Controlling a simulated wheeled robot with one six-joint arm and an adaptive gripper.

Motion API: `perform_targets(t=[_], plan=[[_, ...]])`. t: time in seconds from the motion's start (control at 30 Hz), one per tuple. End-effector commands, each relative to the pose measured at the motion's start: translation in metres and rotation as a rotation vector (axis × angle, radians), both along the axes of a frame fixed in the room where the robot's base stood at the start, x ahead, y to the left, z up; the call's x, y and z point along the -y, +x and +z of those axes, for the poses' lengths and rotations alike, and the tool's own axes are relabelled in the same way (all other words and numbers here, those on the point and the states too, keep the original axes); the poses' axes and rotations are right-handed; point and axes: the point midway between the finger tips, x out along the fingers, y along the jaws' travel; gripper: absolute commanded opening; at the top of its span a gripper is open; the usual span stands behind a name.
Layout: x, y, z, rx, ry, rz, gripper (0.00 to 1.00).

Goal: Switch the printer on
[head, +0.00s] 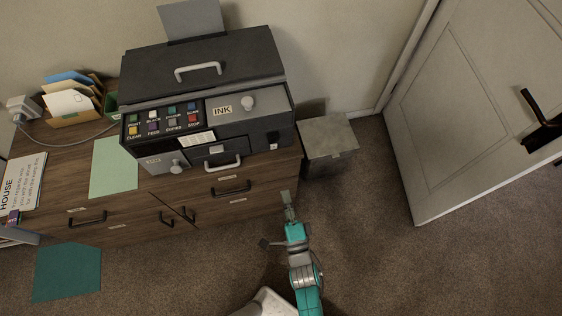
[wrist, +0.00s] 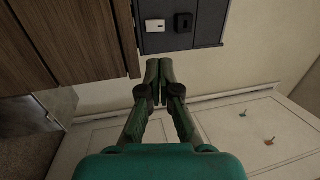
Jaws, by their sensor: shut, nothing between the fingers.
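The printer (head: 215,65) is a big dark grey machine on the wooden cabinet, with a lid handle, several coloured labelled buttons and an INK panel. Low at its right front corner is a small dark fitting (head: 274,138) with a white patch. In the wrist view, a dark panel (wrist: 205,40) bears a white piece (wrist: 155,25) and a black switch-like piece (wrist: 183,22); its on or off state is unclear. My gripper (head: 287,197) is in front of the cabinet's right end, below the printer corner, apart from it. Its fingers (wrist: 157,72) are together and empty.
The cabinet drawers (head: 232,186) have projecting black handles. A grey box (head: 328,148) stands on the floor right of the cabinet. A white door (head: 470,100) is at the right. Paper (head: 113,168) and an envelope holder (head: 73,103) lie left of the printer. Carpet is open at front right.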

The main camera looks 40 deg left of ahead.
Motion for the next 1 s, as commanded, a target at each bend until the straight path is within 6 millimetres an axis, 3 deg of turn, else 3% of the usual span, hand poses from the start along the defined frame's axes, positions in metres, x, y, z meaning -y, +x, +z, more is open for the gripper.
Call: perform_targets(t=[0.7, 1.0], plan=[[-0.087, 0.075, 0.023, 0.002, 0.001, 0.0, 0.0], [-0.101, 0.087, 0.026, 0.001, -0.001, 0.0, 0.0]])
